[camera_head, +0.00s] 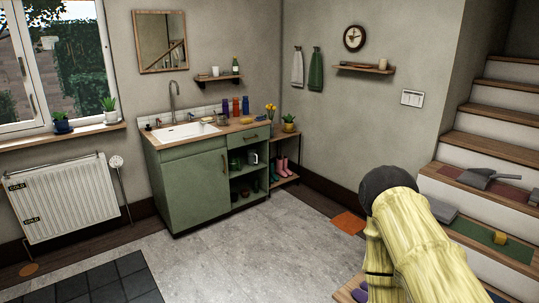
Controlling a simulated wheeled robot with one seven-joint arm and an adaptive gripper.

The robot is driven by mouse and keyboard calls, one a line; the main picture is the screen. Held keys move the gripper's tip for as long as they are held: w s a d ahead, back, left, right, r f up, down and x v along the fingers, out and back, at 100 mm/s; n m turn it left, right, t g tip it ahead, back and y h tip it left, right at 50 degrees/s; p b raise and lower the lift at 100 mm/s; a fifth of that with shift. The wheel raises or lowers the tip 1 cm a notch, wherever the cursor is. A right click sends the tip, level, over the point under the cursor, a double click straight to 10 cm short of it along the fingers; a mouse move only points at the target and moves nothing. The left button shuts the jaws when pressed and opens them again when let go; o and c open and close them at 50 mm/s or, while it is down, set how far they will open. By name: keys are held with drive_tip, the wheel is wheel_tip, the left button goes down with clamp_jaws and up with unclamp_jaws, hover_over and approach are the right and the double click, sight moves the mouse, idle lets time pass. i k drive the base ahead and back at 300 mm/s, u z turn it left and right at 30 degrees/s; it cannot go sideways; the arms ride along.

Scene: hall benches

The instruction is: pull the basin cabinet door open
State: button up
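The green basin cabinet (180,219) stands against the back wall, with a white sink (187,132) and a tap in its wooden top. Its door (190,184) is on the left part of the front and looks shut, flush with the frame. A slim upright handle (224,172) sits near the door's right edge. Right of the door are a drawer and open shelves. My yellow arm with a dark rounded joint shows at the lower right, well apart from the cabinet. My gripper is not visible.
The grey floor (255,222) before the cabinet is clear. A white radiator (68,200) stands at the left, and a dark mat (108,284) lies at the lower left. A small shelf (285,178) holds pink boots. Stairs (497,150) with tools rise at the right.

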sight(197, 188)
drive_tip(key=z, duration=0.3)
drive_tip(key=i, duration=2.2)
drive_tip(key=u, duration=0.75)
drive_tip(key=i, duration=1.5)
drive_tip(key=u, duration=0.75)
